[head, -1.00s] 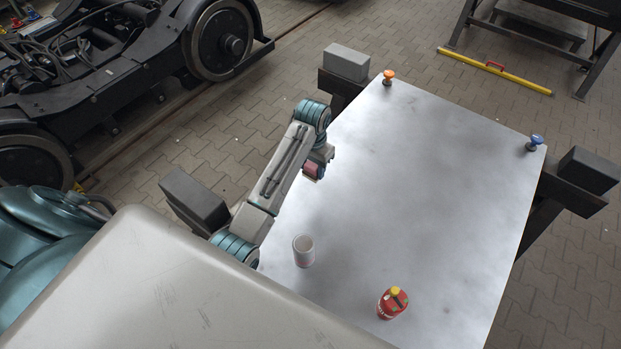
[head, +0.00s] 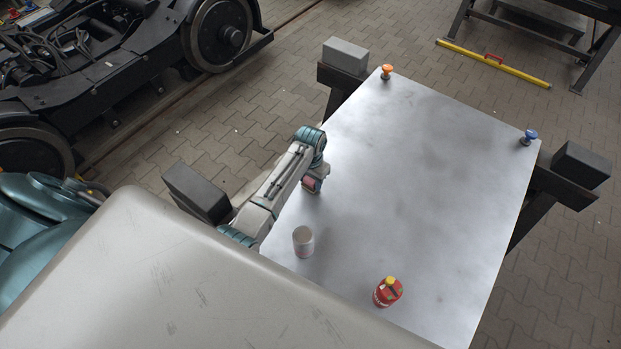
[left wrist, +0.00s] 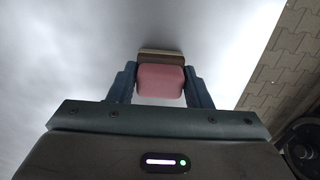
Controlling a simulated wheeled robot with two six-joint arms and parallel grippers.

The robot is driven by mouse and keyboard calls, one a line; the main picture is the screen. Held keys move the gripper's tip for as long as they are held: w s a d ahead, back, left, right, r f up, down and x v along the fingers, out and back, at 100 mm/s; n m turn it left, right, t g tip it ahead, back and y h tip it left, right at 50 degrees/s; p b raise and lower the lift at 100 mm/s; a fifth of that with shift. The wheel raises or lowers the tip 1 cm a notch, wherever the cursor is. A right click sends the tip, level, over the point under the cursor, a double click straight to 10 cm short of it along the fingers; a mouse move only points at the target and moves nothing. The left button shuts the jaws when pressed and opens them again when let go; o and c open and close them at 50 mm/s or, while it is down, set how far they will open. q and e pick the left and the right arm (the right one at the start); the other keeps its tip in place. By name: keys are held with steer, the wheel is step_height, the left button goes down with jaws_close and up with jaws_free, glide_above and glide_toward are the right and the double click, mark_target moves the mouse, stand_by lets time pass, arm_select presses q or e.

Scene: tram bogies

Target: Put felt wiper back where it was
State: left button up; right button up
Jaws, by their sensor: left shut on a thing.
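The felt wiper (left wrist: 160,80), a pink block with a brown and pale layer at its far side, sits between the two fingers of my left gripper (left wrist: 162,88) in the left wrist view. The gripper is shut on it. In the head view the pink of the wiper (head: 312,184) shows below my left wrist, over the left side of the metal table (head: 420,170). I cannot tell whether the wiper touches the table top. My right gripper is not in view.
A pale cup (head: 303,242) stands near the table's front left, close to my left arm. A red bottle with a yellow cap (head: 388,292) stands to its right. An orange knob (head: 386,71) and a blue knob (head: 528,137) sit at the far corners. The table's middle is clear.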

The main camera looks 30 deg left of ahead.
arm_select(q)
steer(key=shift+f, duration=0.1)
steer(key=o, duration=1)
steer(key=shift+r+b, duration=1.4)
steer(key=shift+r, duration=4.7)
